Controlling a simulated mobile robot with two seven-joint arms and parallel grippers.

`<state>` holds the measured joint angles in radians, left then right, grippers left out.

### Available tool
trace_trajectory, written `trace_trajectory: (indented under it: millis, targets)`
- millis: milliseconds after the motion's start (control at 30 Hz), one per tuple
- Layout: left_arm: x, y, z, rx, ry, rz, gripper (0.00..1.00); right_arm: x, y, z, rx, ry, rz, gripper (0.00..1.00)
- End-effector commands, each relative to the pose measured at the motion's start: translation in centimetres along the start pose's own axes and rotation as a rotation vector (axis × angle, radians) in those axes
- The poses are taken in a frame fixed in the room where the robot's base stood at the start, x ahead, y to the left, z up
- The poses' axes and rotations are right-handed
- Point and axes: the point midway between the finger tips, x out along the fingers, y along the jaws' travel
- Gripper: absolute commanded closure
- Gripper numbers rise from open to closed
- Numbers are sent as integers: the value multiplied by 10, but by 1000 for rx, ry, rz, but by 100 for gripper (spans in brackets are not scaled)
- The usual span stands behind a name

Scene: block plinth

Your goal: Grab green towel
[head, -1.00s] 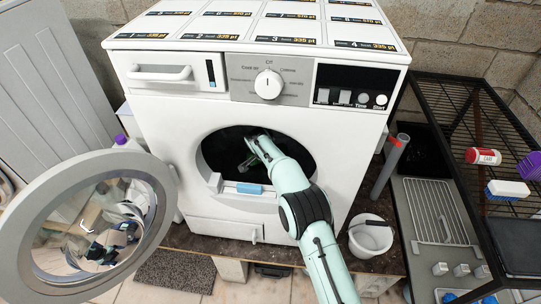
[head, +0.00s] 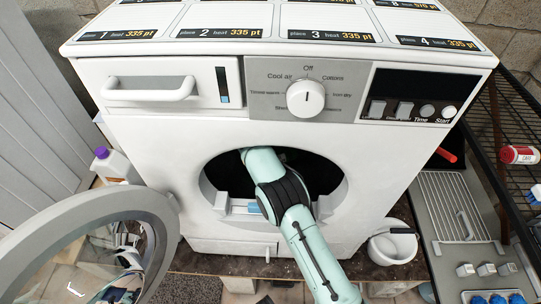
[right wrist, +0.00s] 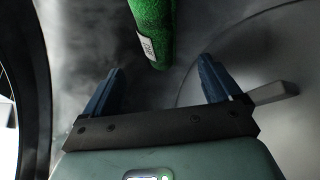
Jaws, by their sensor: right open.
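The green towel (right wrist: 151,28) hangs down into the top of the right wrist view, with a small white label on it. My right gripper (right wrist: 160,82) is open inside the drum, its two blue fingers apart. The towel's lower end is ahead of the gap between the fingers, and nothing is between the fingertips. In the head view my right arm reaches through the round opening of the white washing machine (head: 150,155), and its gripper is hidden inside. The towel does not show in the head view. My left gripper is not in view.
The machine's round door (head: 95,225) stands open at the lower left. The drum wall (right wrist: 225,40) surrounds my right gripper. A white bucket (head: 393,247) and a metal sink (head: 455,205) are at the right. A white bottle with a purple cap (head: 115,166) stands at the left.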

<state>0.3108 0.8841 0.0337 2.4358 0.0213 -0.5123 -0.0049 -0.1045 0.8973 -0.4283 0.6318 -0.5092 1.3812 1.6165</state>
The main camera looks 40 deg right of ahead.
Motion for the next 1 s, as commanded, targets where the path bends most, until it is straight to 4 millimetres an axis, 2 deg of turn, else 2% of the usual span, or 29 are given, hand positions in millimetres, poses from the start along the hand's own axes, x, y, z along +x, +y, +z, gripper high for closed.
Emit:
trace_trajectory:
  millis: [33,100,233,567,833,1000]
  targets:
    - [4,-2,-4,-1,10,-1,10,14,1,1,0,0,5,9]
    - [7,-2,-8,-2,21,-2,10,29,1,1,0,0,5,9]
    - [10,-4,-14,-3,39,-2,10,51,1,2,-1,0,5,9]
    - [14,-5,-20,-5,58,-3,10,74,0,3,0,0,2,9]
    - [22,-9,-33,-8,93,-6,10,113,0,8,1,0,3,9]
    - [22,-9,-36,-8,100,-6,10,118,-1,8,0,-1,0,9]
